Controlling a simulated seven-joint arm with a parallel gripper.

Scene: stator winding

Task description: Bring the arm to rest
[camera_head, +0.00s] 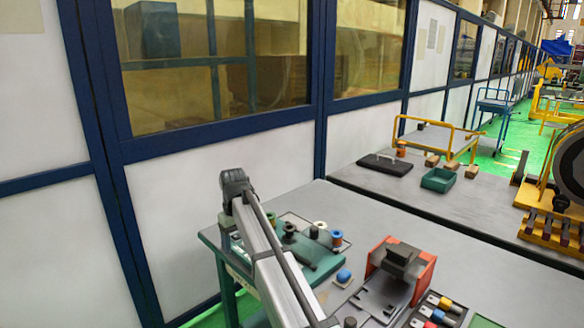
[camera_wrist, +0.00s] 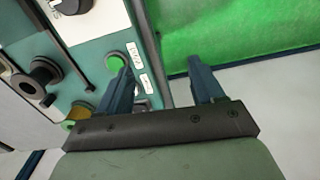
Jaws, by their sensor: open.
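My gripper (camera_wrist: 160,72) shows in the wrist view with its two dark blue fingers spread apart and nothing between them. A teal panel (camera_wrist: 98,45) with a round green button (camera_wrist: 115,62) and white labels lies at the left, beside the left finger. Whether that finger touches the panel I cannot tell. In the head view my arm rises from the bottom edge across the near end of the workbench; my gripper's fingers cannot be made out there.
The grey workbench (camera_head: 440,235) carries a teal board with spools (camera_head: 320,228), a red-sided fixture (camera_head: 400,262) and a tray of coloured-handled tools (camera_head: 436,312). A second table behind holds a green bin (camera_head: 438,180). A blue-framed wall (camera_head: 220,195) stands close behind my arm.

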